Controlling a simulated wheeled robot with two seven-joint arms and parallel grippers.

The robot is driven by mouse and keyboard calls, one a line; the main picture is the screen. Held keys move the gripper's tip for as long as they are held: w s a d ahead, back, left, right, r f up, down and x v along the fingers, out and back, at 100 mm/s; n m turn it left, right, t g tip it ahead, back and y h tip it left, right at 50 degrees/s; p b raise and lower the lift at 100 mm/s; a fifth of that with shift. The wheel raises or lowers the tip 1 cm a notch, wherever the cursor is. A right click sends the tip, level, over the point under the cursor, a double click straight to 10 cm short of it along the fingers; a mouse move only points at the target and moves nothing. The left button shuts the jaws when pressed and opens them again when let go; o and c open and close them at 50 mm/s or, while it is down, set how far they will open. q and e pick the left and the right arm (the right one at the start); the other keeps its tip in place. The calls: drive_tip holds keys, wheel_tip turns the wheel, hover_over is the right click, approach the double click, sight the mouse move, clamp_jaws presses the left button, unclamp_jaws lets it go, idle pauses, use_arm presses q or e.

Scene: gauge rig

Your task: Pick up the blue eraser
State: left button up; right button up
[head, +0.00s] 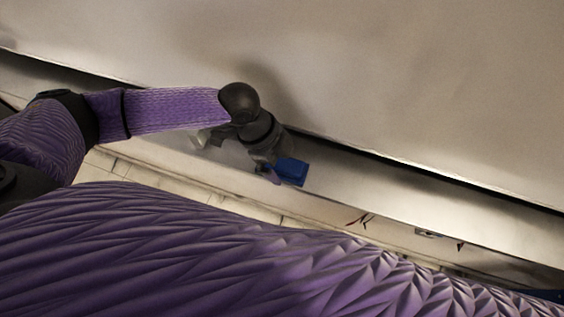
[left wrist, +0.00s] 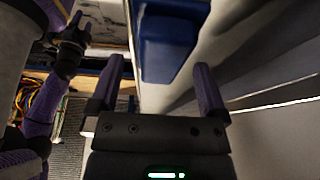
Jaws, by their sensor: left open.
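The blue eraser (head: 291,171) lies on a narrow pale ledge (head: 335,192) at the foot of a large pale panel. In the left wrist view the eraser (left wrist: 168,42) is a rounded blue block just ahead of the fingertips, between their lines. My left gripper (head: 266,163) is beside the eraser and hides part of its left end. Its two purple fingers stand apart with nothing held between them in the left wrist view (left wrist: 159,65). What looks like my right gripper (left wrist: 73,35) shows at the upper left there; its jaws are unclear.
The large pale panel (head: 400,80) rises just behind the ledge. Small red and dark items (head: 360,219) show below the ledge to the right. Orange cables (left wrist: 40,98) show at the left of the left wrist view. The ledge right of the eraser looks clear.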

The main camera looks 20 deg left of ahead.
use_arm(q)
drive_tip(key=shift+d+f, duration=0.1)
drive_tip(key=shift+f, duration=0.1)
drive_tip(key=shift+f, duration=0.25)
idle(0.4)
drive_tip(key=c, duration=1.1)
